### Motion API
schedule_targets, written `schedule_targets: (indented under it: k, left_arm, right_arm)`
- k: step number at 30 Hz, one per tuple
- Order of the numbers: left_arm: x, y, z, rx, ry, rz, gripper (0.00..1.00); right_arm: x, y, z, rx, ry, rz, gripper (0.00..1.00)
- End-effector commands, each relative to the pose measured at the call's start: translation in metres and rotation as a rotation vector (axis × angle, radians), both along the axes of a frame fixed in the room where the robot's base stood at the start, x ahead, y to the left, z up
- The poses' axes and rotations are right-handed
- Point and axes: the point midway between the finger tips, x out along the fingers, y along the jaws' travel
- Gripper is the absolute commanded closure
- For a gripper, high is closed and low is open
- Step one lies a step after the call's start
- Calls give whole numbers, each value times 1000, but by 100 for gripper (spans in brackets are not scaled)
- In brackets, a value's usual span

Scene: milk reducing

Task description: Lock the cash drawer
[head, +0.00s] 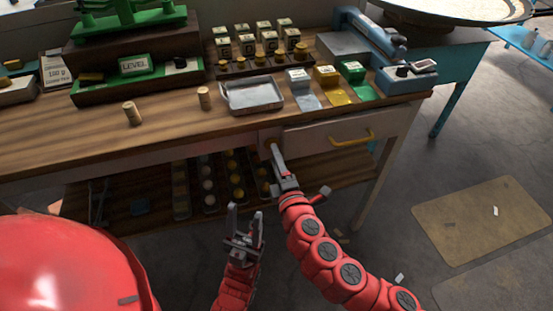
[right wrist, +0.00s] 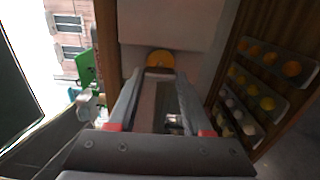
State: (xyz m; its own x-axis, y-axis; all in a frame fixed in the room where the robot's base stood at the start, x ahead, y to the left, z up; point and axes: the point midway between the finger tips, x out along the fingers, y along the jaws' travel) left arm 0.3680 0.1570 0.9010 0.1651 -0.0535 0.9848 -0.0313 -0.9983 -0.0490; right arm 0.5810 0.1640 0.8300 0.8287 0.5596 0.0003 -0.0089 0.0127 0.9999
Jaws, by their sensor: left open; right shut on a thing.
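The cash drawer (head: 318,137) is a pale front under the tabletop with a yellow handle (head: 352,139); it looks closed. Left of it, on the bench front, is a small round brass lock piece (head: 269,144), which shows as an orange disc in the right wrist view (right wrist: 160,59). My right gripper (head: 276,160) is at this piece, its fingers nearly together and shut on it. The fingers hide part of it, so I cannot tell whether it is turned. My left gripper (head: 244,222) is open and empty, below and left of the lock, in front of the lower shelf.
A metal tray (head: 251,107) sits at the tabletop edge above the lock. Silver, yellow and green cards and boxes stand to its right. The lower shelf (head: 150,206) holds trays of round items (right wrist: 262,90).

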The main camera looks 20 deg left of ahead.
Motion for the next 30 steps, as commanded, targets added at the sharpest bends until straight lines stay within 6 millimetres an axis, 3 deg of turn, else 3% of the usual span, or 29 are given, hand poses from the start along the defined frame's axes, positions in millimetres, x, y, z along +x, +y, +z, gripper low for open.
schedule_targets:
  k: [8, 9, 13, 24, 30]
  left_arm:
    - [0, 0, 0, 0, 0, 0, 50]
    - [0, 0, 0, 0, 0, 0, 50]
    - [0, 0, 0, 0, 0, 0, 50]
    - [0, 0, 0, 0, 0, 0, 50]
    - [0, 0, -1, 0, 0, 0, 50]
  right_arm:
    - [0, 0, -1, -1, 1, 2, 100]
    - [0, 0, -1, -1, 1, 2, 43]
    - [0, 0, -1, -1, 1, 1, 20]
    - [-2, -3, -1, -1, 1, -1, 20]
    - [-23, -16, -1, 0, 1, 2, 20]
